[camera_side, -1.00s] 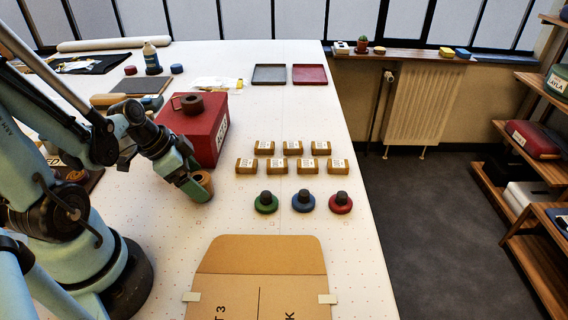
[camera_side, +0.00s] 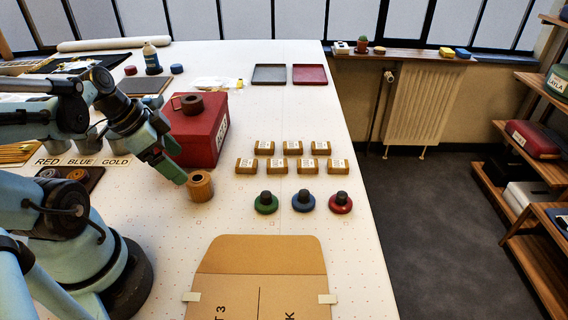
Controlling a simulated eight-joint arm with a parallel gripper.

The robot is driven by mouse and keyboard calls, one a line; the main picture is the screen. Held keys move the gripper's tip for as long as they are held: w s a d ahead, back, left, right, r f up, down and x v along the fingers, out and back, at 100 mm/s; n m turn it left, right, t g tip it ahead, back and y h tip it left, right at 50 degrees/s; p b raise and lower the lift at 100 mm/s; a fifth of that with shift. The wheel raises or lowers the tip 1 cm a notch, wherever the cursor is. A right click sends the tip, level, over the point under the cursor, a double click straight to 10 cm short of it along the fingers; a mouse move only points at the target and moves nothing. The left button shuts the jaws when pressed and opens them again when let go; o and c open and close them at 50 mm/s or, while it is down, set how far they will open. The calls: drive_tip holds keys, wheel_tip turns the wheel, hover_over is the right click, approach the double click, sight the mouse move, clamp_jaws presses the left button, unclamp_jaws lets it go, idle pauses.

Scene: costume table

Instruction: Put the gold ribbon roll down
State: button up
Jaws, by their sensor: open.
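The gold ribbon roll (camera_side: 200,187), a gold-brown cylinder with a dark hole in its top, stands upright on the white table in front of the red box. My gripper (camera_side: 184,181) is at its upper left side, pointing down and to the right. The jaws are open, but the fingers are small here and partly overlap in the view. The roll stands on the table and is not lifted. I cannot tell whether a fingertip still touches it.
The red box (camera_side: 194,134) stands just behind. Several small labelled boxes (camera_side: 279,166) and green, blue and red knobbed discs (camera_side: 303,203) are to the right. A flat cardboard piece (camera_side: 262,258) lies in front. A RED BLUE GOLD label (camera_side: 84,161) is at left.

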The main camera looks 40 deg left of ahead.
drive_tip(key=w+d+r+n+t+y, duration=0.1)
drive_tip(key=w+d+r+n, duration=0.3)
drive_tip(key=w+d, duration=0.4)
drive_tip(key=shift+d+r+t+y, duration=0.3)
drive_tip(key=shift+d+r+t, duration=0.25)
drive_tip(key=shift+t, duration=0.15)
